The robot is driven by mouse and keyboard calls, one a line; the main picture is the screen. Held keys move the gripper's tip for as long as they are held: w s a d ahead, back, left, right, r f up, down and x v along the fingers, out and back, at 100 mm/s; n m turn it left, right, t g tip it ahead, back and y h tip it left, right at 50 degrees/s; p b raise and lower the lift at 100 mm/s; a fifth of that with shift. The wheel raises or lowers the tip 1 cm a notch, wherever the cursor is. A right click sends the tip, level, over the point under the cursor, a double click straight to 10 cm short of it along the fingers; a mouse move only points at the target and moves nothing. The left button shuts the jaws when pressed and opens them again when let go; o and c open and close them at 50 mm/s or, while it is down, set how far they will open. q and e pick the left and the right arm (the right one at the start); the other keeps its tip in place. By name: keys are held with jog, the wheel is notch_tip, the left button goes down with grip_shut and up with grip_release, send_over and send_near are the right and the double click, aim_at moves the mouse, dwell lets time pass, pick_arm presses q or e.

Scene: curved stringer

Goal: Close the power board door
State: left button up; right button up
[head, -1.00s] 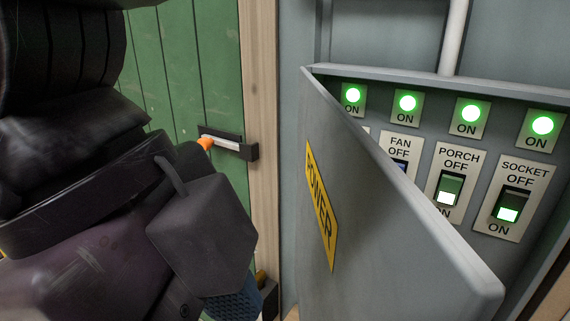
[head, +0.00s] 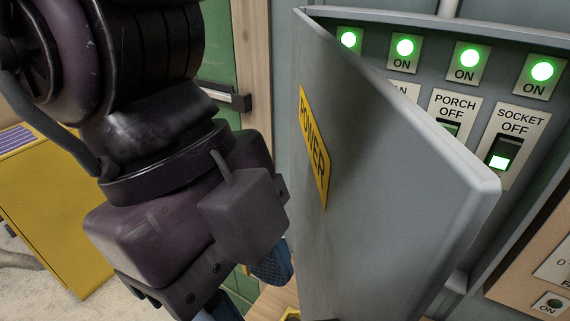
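The power board door (head: 390,180) is a grey metal panel with a yellow POWER label (head: 313,150). It is hinged along its left side and stands open, swung out toward me. Behind it, the power board (head: 420,22) shows green lights marked ON and switches labelled PORCH and SOCKET; the door hides the lower part. My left gripper (head: 246,288) hangs left of the door, apart from the panel's outer face. Its blue finger pads show with a gap between them, partly cut off by the bottom edge, and nothing shows in it. My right gripper is not in view.
A green plank door with a dark latch (head: 224,97) and a wooden frame (head: 257,70) stands behind my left arm. A yellow cabinet (head: 55,205) is at the left. Another panel with a switch (head: 551,304) is at the lower right.

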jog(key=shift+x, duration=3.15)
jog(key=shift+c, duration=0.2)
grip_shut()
